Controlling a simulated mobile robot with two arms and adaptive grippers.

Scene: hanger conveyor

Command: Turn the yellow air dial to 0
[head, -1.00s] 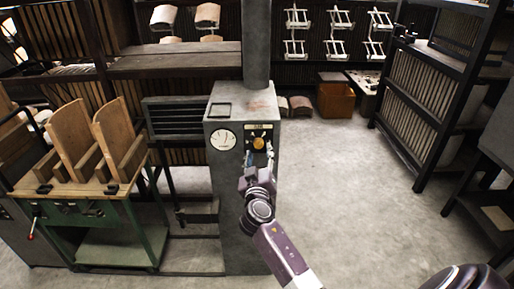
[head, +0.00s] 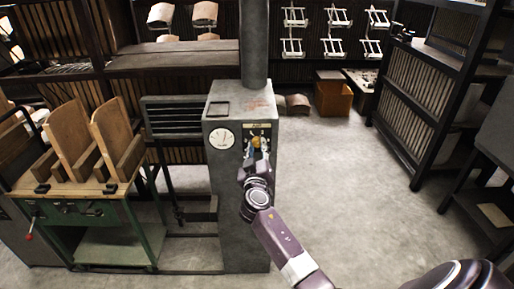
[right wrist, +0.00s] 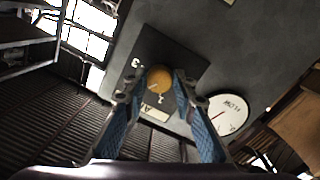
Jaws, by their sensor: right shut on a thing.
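The yellow air dial (head: 257,142) sits on a dark plate on the front of a grey cabinet (head: 238,200). In the right wrist view the dial (right wrist: 159,79) is a round orange-yellow knob with a pale mark on its face, and numbers show on the plate around it. My right gripper (head: 258,147) is at the dial, its blue-padded fingers on either side of the knob. In the right wrist view this gripper (right wrist: 158,92) is shut on the dial. The fingers hide part of the plate. My left gripper is not in view.
A round white flow gauge (head: 221,138) is left of the dial. A green workbench (head: 100,225) with wooden parts stands left of the cabinet. A dark rack (head: 430,100) stands at the right. The floor (head: 350,180) between is clear.

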